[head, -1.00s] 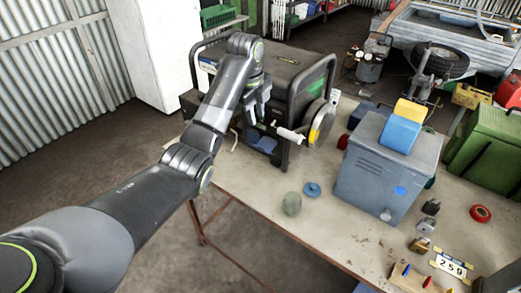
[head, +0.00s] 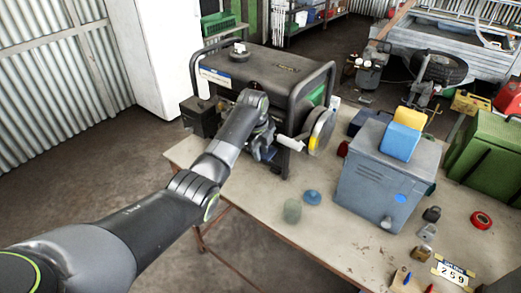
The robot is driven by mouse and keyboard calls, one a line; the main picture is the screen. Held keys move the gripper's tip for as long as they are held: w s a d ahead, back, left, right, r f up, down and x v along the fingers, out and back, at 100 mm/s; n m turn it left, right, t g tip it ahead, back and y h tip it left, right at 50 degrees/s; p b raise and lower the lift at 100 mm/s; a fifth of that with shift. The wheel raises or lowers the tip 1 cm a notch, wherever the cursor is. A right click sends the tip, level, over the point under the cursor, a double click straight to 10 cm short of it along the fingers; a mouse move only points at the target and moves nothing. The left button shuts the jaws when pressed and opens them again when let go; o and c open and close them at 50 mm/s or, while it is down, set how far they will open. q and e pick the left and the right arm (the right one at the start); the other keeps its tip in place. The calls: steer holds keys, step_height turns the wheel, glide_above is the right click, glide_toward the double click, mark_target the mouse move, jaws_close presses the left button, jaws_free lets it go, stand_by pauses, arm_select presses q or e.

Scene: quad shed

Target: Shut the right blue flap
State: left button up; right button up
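The black-framed generator (head: 262,72) stands at the back left of the workbench. A small dark blue patch, apparently a blue flap (head: 269,153), shows low on its front panel, mostly covered by my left gripper. I cannot tell whether it is the right flap, or how far open it is. My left gripper (head: 265,139) is at the generator's front panel, just above this blue patch. Its fingers are largely hidden behind the wrist, so its opening and any contact are unclear. My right gripper is out of view.
A white-gripped handle (head: 289,142) and a round reel (head: 320,132) are close right of my gripper. A grey-blue metal box (head: 380,185) with yellow and blue blocks on top stands further right.

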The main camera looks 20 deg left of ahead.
arm_select(q)
jaws_close()
